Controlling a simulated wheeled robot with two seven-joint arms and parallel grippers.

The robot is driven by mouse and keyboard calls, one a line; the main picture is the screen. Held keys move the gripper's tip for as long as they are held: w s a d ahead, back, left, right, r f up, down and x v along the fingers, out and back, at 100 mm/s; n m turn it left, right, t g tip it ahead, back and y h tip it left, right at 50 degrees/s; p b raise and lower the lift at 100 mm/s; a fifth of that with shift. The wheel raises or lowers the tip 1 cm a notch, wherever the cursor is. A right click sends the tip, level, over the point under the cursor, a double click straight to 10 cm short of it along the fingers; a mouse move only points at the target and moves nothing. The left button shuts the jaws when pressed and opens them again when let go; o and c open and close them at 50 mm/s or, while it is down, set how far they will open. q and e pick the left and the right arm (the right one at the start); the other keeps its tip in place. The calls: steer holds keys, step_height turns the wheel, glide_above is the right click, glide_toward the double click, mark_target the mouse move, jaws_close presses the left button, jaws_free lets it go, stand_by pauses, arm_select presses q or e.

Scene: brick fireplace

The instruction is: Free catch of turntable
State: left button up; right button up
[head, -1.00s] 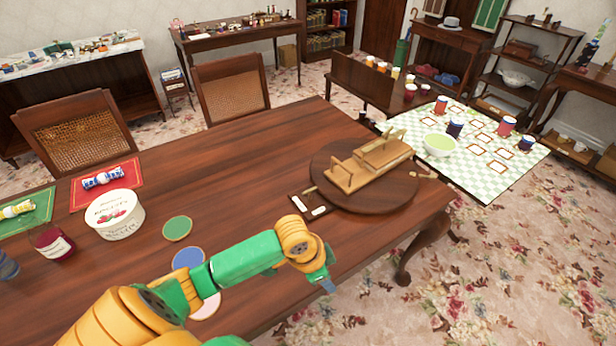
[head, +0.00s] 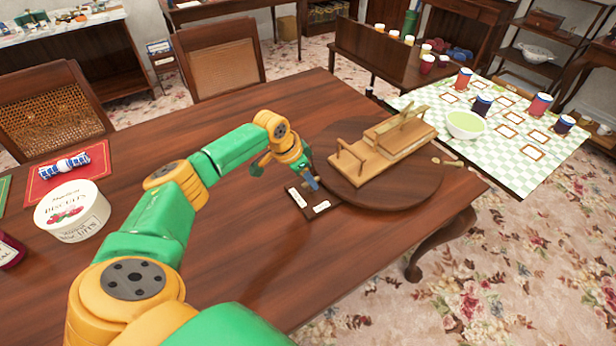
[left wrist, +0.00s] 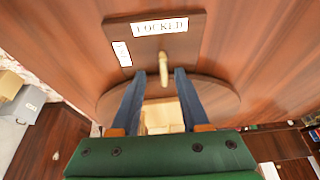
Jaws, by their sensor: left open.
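The turntable (head: 405,198) is a round dark wooden disc on the table, bearing a pale wooden stand (head: 385,155). Beside its near left edge is a small dark plate with two white labels (head: 321,206). In the left wrist view one label reads LOCKED (left wrist: 160,27); the smaller label (left wrist: 122,53) is hard to read. A pale wooden catch lever (left wrist: 164,66) sticks out from the plate, below the LOCKED label. My left gripper (head: 313,184) is at the plate, its blue fingers open on either side of the lever (left wrist: 162,75), apart from it as seen. My right gripper is out of view.
A white biscuit tin (head: 72,212) stands on the table at left, near a red mat (head: 60,178). Two chairs (head: 220,65) line the far side. The table's middle is clear.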

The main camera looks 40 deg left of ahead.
arm_select(q)
steer(key=shift+w+a+f, duration=0.3)
steer(key=shift+w+f, duration=0.15)
steer(key=shift+f, duration=0.1)
steer(key=shift+s+d+r, duration=0.15)
steer(key=shift+s+r, duration=0.05)
steer(key=shift+s, duration=0.05)
jaws_close()
